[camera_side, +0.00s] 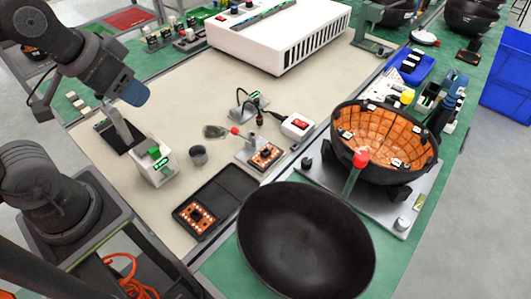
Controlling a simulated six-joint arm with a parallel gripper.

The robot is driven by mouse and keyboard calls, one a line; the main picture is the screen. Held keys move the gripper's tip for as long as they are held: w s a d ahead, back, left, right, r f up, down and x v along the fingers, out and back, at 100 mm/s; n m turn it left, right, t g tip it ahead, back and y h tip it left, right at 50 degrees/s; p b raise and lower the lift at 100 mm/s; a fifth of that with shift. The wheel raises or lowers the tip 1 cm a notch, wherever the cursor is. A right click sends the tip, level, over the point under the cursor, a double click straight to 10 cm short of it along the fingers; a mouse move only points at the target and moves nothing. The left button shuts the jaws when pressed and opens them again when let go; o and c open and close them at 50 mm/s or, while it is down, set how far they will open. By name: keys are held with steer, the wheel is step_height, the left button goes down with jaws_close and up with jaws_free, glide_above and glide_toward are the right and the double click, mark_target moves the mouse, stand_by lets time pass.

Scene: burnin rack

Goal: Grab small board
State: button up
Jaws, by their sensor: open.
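One small orange board (197,216) with white parts on it lies in the near-left half of an open black case (228,192). Another small orange board (265,155) sits on a light fixture with a red-knobbed lever, further back near the middle of the table. My gripper (134,95) is at the upper left, raised above the table's left side and well away from both boards. It is open, with nothing seen in it; its fingers are small and hard to make out.
An empty black bowl (305,240) stands at the front. A bowl lined with orange boards (385,135) sits on a metal plate at right. A white box (275,40) is behind.

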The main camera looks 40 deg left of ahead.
steer(key=o, duration=1.1)
steer(key=n+g+h, duration=0.2)
steer(key=n+g, duration=0.4)
steer(key=n, duration=1.2)
glide_above(265, 148)
steer(key=s, duration=0.1)
steer(key=f, duration=2.1)
steer(key=shift+a, duration=0.3)
steer(key=shift+w+d+f, duration=0.1)
steer(key=shift+d+f, duration=0.1)
steer(key=shift+f, duration=0.65)
steer(key=shift+w+d+f, duration=0.1)
steer(key=shift+d+f, duration=0.1)
steer(key=shift+f, duration=0.6)
steer(key=shift+d+f, duration=0.2)
steer(key=shift+f, duration=0.65)
